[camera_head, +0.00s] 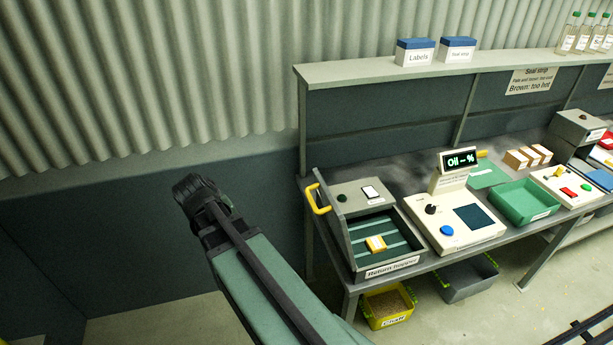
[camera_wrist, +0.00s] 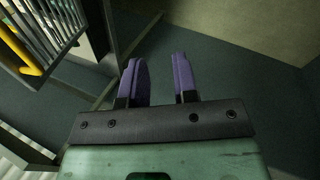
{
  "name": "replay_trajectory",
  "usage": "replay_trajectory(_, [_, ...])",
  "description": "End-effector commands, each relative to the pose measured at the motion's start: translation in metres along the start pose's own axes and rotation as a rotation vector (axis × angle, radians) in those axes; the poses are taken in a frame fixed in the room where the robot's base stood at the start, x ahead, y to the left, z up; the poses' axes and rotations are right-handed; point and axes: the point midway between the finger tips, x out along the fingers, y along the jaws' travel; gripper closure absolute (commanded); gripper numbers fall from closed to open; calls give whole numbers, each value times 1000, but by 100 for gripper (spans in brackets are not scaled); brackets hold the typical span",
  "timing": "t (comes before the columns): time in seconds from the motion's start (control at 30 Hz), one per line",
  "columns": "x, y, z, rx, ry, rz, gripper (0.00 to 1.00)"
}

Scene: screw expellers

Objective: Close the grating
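My gripper (camera_head: 200,193) is left of the hopper, apart from the handle. In the wrist view its purple fingers (camera_wrist: 159,78) are spread and empty.
A scale-like device (camera_head: 455,215) with an "Oil – %" display and a green tray (camera_head: 525,200) stand right of the hopper. A yellow "Chaff" bin (camera_head: 388,305) sits under the bench. A corrugated wall (camera_head: 150,80) is behind. The space left of the bench is clear.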

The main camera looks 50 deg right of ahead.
Motion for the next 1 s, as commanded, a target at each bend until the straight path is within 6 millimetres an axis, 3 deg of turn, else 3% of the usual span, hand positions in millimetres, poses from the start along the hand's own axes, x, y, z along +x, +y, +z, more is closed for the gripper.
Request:
replay_trajectory(0.03, [-41, 52, -14, 70, -39, 123, 80])
replay_trajectory(0.1, [-46, 91, -20, 155, -82, 299, 91])
replay_trajectory(0.13, [-43, 98, -21, 180, -92, 356, 96])
replay_trajectory(0.23, [-44, 110, -17, 233, -108, 462, 100])
replay_trajectory(0.47, [-35, 112, -13, 250, -110, 467, 100])
replay_trajectory(0.9, [47, 147, 1, 250, -110, 465, 100])
replay_trajectory(1.0, [49, 164, 6, 250, -111, 466, 100])
